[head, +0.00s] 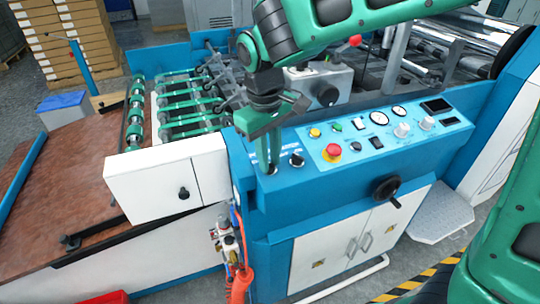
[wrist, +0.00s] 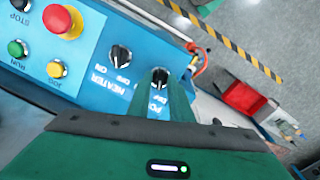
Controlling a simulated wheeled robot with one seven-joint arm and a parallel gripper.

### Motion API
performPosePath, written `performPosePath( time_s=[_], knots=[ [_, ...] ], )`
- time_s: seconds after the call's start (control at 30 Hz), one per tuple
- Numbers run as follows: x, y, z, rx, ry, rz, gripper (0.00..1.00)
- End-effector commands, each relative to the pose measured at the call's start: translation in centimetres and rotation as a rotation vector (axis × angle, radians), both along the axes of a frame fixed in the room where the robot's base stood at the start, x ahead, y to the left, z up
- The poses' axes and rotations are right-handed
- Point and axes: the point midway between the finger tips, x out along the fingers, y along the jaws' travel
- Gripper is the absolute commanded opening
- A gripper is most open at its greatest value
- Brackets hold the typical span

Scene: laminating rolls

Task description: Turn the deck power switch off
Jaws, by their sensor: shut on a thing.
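The deck power switch is a round black knob (wrist: 160,76) on the blue control panel (wrist: 85,60), with its label partly covered by my fingers. My gripper (wrist: 165,92) comes down on this knob with its fingers shut on it. In the head view my gripper (head: 271,168) points down at the left end of the panel, and its fingers hide most of the knob there. Which way the knob points cannot be told. The similar black HEATER knob (wrist: 120,56) stands just beside it, apart from my fingers, and also shows in the head view (head: 297,159).
A red mushroom stop button (head: 332,153) and several small buttons and dials sit further right on the panel. A black handwheel (head: 386,188) sticks out of the machine's front. A white box (head: 150,185) stands left of the panel. Orange hoses (head: 240,283) hang below.

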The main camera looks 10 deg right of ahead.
Motion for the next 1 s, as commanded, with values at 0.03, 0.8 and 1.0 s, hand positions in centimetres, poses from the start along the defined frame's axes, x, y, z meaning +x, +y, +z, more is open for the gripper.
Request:
performPosePath(
  time_s=[0.03, 0.8, 1.0],
  knots=[
    [0.07, -0.15, 0.02, -0.008, -0.002, 0.023, 0.00],
    [0.13, -0.26, 0.02, -0.041, -0.013, 0.169, 0.00],
    [0.12, -0.25, 0.01, -0.040, -0.012, 0.170, 0.27]
  ],
)
